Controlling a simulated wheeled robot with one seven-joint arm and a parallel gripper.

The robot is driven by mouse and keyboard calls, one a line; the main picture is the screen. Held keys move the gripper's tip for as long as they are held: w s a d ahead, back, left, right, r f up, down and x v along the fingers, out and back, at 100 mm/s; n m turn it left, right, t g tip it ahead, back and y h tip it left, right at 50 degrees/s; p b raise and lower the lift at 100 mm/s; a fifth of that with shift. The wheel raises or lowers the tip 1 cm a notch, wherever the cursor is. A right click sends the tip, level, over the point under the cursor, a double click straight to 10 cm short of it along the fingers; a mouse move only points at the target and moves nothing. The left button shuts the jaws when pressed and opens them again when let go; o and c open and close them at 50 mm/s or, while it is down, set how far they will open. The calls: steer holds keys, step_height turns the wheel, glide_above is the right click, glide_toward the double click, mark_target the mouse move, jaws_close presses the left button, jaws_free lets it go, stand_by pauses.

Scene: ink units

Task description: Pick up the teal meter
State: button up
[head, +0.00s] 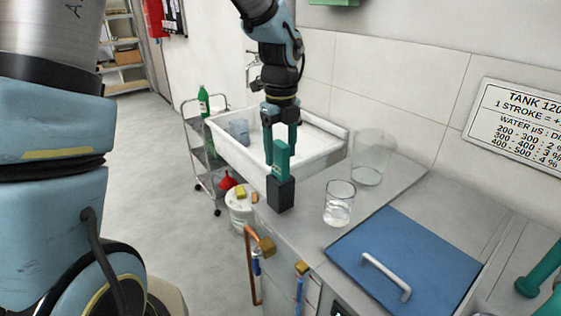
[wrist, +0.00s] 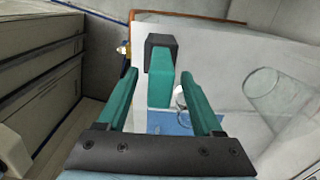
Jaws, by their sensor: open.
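The teal meter (head: 281,163) stands upright near the left end of the grey counter, with a dark block (head: 281,194) at its lower end. I cannot tell whether the block is a holder or part of the meter. My gripper (head: 280,146) is above it, pointing down, with teal fingers open to either side of the meter's upper part. In the wrist view the meter (wrist: 162,82) shows between the two spread fingers (wrist: 160,74), with a gap on each side. The dark block (wrist: 160,45) shows beyond it.
A glass beaker with clear liquid (head: 338,207) and a larger empty glass (head: 369,160) stand right of the meter. A blue lid with a white handle (head: 405,255) covers the counter's front right. A white sink (head: 250,160) lies behind and left.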

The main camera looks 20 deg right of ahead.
mark_target(280, 176)
steer(key=shift+f, duration=1.3)
jaws_close()
